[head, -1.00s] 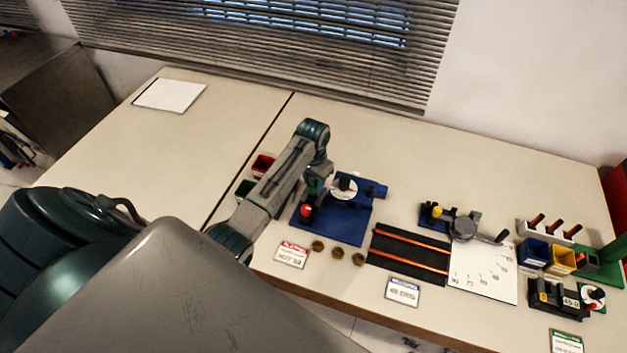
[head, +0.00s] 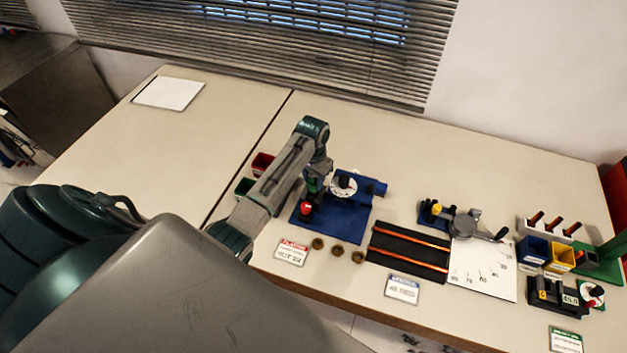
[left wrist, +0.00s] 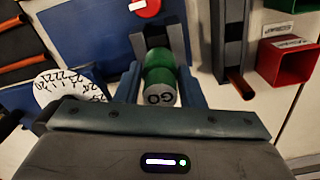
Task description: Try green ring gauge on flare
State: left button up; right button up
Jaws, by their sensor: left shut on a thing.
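The green ring gauge (left wrist: 159,68) is marked GO on its white end and sits between the fingers of my left gripper (left wrist: 160,82), which is shut on it. In the head view my left gripper (head: 316,184) is over the left part of the blue flaring fixture (head: 333,229), beside its red knob (head: 305,208). In the left wrist view a dark bar with a copper-coloured end (left wrist: 240,86) stands to the right of the gauge, apart from it. I cannot make out a flare clearly. My right gripper is not in view.
A numbered white dial (head: 343,185) is on the fixture. A red bin (head: 262,164) and green bin (head: 244,187) stand left of it, partly behind my arm. Several brass nuts (head: 337,251) lie in front. Copper tubes on a black mat (head: 408,255) lie right. The table's left half is mostly clear.

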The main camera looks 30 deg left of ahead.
pick_arm(q)
jog(key=shift+r, duration=0.1)
jog(key=shift+r+p, duration=0.8)
jog(key=shift+r, duration=2.15)
